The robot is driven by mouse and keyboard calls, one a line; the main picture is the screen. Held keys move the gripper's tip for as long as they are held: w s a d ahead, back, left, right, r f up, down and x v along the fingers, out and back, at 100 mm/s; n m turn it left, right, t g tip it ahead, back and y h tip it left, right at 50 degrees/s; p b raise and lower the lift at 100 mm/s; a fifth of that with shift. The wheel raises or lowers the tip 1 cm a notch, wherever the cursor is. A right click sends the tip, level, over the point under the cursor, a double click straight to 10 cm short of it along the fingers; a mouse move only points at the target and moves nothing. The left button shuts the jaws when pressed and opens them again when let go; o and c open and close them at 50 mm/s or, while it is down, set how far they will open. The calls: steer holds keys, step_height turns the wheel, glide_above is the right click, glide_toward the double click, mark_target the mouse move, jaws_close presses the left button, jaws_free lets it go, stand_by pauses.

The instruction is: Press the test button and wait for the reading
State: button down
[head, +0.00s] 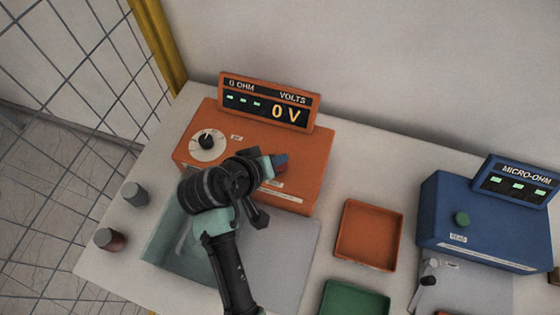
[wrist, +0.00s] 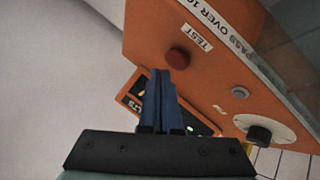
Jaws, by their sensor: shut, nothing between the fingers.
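The orange tester (head: 310,165) stands on the bench, with a display (head: 268,103) on top that reads three green dashes under G OHM and 0 V under VOLTS. In the wrist view, the red test button (wrist: 178,57) sits on the orange face beside a TEST label (wrist: 198,37). My gripper (head: 281,162) is over the front of the tester and hides the button in the head view. Its blue fingers (wrist: 163,75) are shut and empty, their tips right beside the button in the picture. I cannot tell whether they touch it.
A dial knob (head: 207,142) is on the tester's left. A blue micro-ohm meter (head: 470,215) with a green button stands at right. An orange tray (head: 368,235) and a green tray (head: 354,300) lie between. Two small posts (head: 134,193) stand at left, near a mesh fence.

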steer(key=shift+f, duration=0.15)
stand_by(0.5)
steer(key=shift+f, duration=0.3)
steer(key=shift+f+b, duration=0.5)
steer(key=shift+f, duration=0.05)
stand_by(0.8)
steer(key=shift+r+p, duration=1)
step_height(320, 180, up, 5)
steer(key=p, duration=0.5)
stand_by(0.6)
